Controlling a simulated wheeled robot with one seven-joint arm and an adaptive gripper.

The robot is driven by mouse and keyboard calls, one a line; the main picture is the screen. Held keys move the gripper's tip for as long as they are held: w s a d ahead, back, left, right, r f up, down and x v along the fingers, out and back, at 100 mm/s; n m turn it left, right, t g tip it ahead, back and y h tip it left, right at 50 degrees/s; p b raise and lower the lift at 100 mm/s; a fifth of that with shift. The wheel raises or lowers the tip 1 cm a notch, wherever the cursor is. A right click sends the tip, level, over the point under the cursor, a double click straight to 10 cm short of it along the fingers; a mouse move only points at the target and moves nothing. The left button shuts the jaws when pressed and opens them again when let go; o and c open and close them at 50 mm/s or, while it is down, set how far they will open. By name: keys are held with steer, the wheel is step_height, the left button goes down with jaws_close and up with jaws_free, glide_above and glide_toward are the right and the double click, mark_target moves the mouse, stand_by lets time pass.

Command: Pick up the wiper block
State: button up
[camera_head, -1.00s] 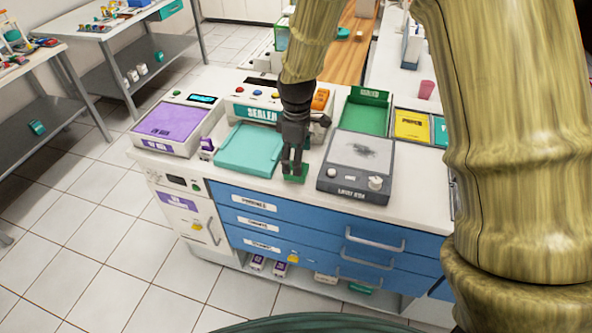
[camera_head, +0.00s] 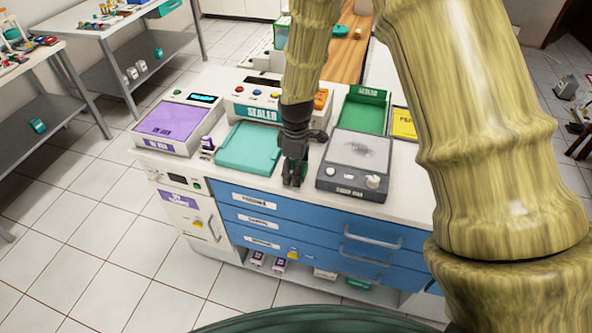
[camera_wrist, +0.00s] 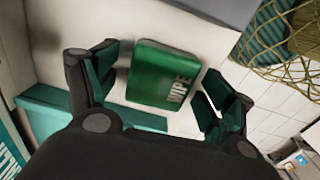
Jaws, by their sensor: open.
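The wiper block is a green block (camera_wrist: 163,75) with the word WIPE on it. In the wrist view it lies on the white counter between my two spread fingers, with a gap on each side. My gripper (camera_wrist: 160,92) is open and empty. In the head view my gripper (camera_head: 293,183) is low over the counter's front edge, between the teal tray and the grey light box. It hides most of the green block there; only a sliver of green (camera_head: 304,172) shows beside the fingers.
The teal tray (camera_head: 248,148) is close on the left, the grey device with the pale screen (camera_head: 345,182) close on the right. Behind stand the sealer (camera_head: 262,113) and a green tray (camera_head: 364,114). The counter's front edge drops to blue drawers (camera_head: 300,225).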

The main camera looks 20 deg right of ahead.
steer(key=c, duration=1.1)
steer(key=shift+r+b, duration=1.15)
steer(key=shift+r, duration=3.85)
steer(key=shift+o, duration=0.8)
steer(key=shift+c, duration=0.2)
